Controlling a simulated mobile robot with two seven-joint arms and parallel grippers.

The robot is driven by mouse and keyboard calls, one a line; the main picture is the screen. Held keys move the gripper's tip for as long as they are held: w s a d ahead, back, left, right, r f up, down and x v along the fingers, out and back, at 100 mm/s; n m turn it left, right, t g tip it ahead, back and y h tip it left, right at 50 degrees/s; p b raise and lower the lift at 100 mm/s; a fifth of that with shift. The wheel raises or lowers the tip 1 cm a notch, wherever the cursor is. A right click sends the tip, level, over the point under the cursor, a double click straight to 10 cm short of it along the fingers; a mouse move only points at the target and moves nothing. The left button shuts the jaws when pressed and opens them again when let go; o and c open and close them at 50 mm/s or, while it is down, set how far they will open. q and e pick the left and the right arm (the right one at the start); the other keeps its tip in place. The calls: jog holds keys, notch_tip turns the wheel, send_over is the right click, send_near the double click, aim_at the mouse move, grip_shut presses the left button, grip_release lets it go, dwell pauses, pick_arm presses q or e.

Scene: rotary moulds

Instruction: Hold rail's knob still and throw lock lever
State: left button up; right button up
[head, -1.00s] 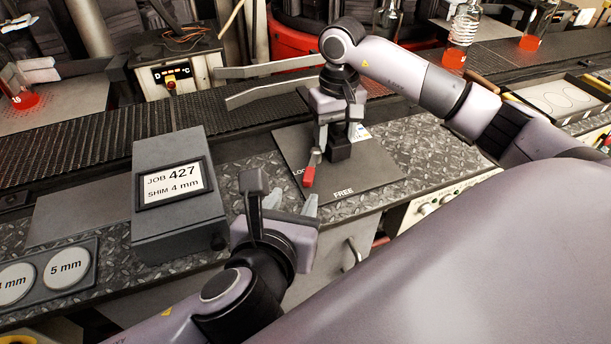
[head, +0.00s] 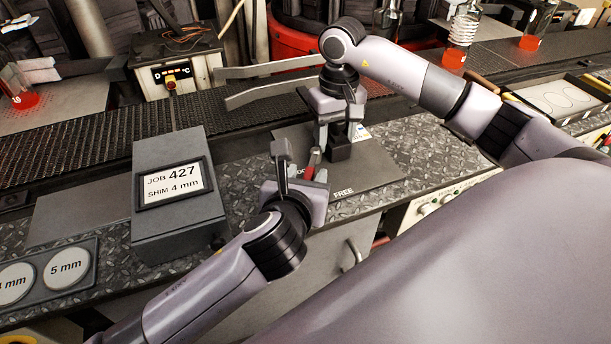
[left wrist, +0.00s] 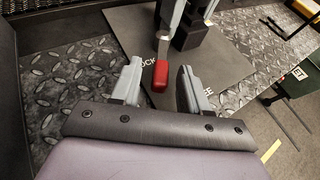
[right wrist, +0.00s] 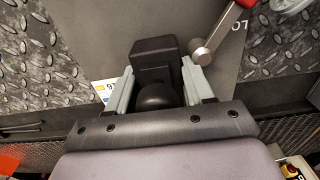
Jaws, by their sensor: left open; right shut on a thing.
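The lock lever, a metal arm with a red grip, shows its red end in the left wrist view (left wrist: 160,74) and the head view (head: 312,158). My left gripper (left wrist: 158,88) is open, its two fingers on either side of the red grip with gaps to both. It also shows in the head view (head: 306,172). My right gripper (right wrist: 158,92) is shut on a dark round knob (right wrist: 156,97) on the rail block (right wrist: 152,55). The lever's metal pivot (right wrist: 202,50) sits close beside a right fingertip. The lever's red end points toward the printed LOCK side of the grey plate (head: 375,172).
A grey box with a JOB 427, SHIM 4 mm display (head: 173,184) stands left of my left gripper. A tray with round shims (head: 50,276) lies at the far left. Textured bench surface (head: 430,150) is free right of the plate.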

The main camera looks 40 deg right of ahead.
pick_arm(q)
grip_shut()
jog(key=shift+w+a+r+m+g+h, duration=0.1)
jog(key=shift+w+a+m+g+h, duration=0.35)
jog(key=shift+m+g, duration=0.2)
jog(key=shift+w+a+m+g+h, duration=0.2)
jog(key=shift+w+m+g+h, duration=0.25)
jog(key=shift+m+g, duration=0.35)
jog(key=shift+w+a+m+g+h, duration=0.25)
jog(key=shift+w+m+g, duration=0.25)
jog(key=shift+m+g, duration=0.25)
grip_release()
notch_tip(320, 180, up, 10)
